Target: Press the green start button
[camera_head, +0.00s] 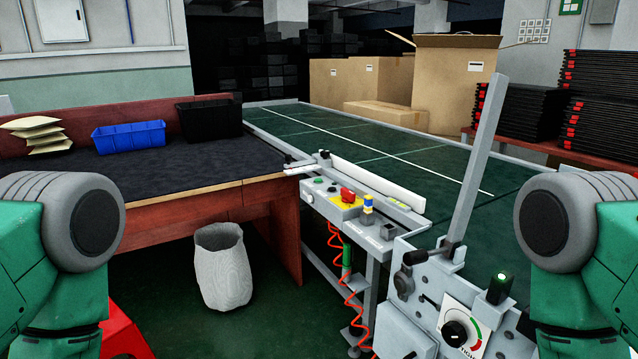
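A small green button (319,181) sits near the left end of a grey control box (352,217). The box is mounted at the near end of the green conveyor (370,140). To the green button's right on the box are another small button, a red mushroom button (347,195) on a yellow plate, and a blue-and-yellow part (367,203). Only green and grey links of my arms show at the left and right edges. Neither gripper is in view, and nothing of mine touches the box.
A dark-topped bench (170,172) with a blue bin (129,137) and a black bin (209,118) stands left of the box. A white waste basket (223,266) is on the floor. A grey machine with a dial (455,334) and upright bar (480,150) stands right.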

